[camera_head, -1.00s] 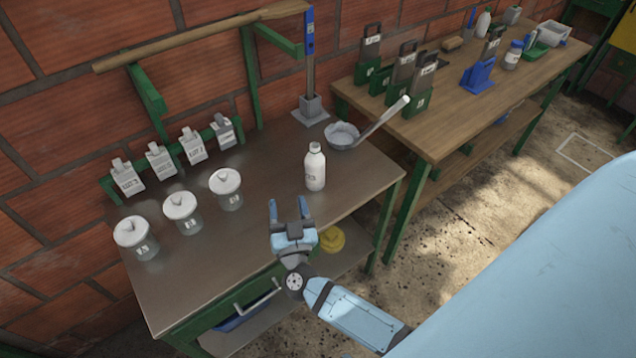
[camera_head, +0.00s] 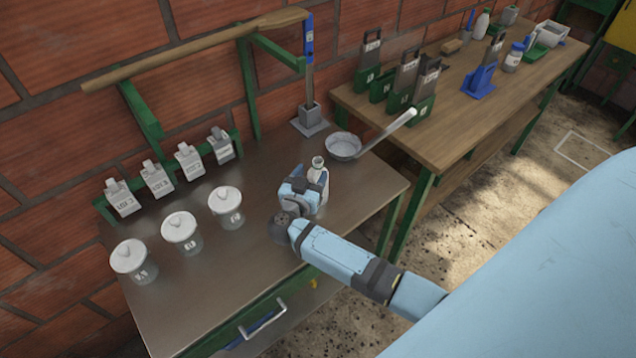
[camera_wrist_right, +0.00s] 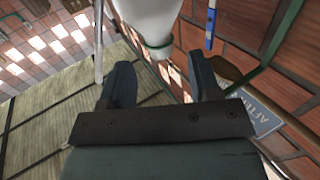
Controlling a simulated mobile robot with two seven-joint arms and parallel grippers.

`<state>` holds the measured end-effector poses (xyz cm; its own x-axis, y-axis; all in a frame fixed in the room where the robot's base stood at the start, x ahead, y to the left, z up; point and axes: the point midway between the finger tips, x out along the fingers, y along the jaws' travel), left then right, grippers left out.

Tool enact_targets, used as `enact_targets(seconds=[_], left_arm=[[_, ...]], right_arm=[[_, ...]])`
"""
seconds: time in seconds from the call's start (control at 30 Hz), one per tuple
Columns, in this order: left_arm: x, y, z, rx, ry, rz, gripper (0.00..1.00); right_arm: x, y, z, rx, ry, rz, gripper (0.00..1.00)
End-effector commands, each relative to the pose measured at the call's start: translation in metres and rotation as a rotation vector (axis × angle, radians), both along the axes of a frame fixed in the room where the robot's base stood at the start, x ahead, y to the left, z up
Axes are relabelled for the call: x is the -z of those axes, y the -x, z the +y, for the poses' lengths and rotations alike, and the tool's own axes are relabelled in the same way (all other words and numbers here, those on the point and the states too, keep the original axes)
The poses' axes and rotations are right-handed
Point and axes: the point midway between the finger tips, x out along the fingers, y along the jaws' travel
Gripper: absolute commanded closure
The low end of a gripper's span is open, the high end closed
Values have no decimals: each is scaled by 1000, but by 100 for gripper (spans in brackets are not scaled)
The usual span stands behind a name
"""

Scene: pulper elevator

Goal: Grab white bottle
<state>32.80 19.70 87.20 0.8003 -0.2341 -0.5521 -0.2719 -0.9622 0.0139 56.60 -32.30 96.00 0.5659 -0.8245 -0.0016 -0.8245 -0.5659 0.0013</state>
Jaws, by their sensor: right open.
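The white bottle (camera_head: 318,174) stands upright on the metal-topped table (camera_head: 262,240), near its right part. My right gripper (camera_head: 306,187) is at the bottle's near left side and hides part of its lower body. In the right wrist view the bottle (camera_wrist_right: 150,18) shows large at the top, its neck end pointing down the picture. The two fingers of the right gripper (camera_wrist_right: 163,80) stand apart there with a gap between them, just below the bottle in the picture. I cannot tell whether they touch it. My left gripper is not in view.
A metal ladle (camera_head: 343,146) with a long pale handle lies behind the bottle. Several lidded jars (camera_head: 180,232) stand on the left of the table. A blue-handled tool (camera_head: 309,60) stands upright in a grey holder. A wooden table (camera_head: 470,110) with racks stands at the right.

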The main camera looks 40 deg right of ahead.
Motion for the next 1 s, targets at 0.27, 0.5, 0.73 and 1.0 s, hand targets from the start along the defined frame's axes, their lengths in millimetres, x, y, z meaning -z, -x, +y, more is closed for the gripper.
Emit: enact_targets(seconds=[0.27, 0.5, 0.73, 1.0], left_arm=[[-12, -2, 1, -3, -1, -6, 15], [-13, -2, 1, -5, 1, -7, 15], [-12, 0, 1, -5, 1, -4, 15], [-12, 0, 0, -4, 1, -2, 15]], right_arm=[[-4, -22, -32, 0, 5, -2, 43], [-2, -29, -43, -1, 0, -1, 43], [-2, -29, -43, 0, 0, -1, 64], [-2, -29, -43, 0, 1, -2, 100]])
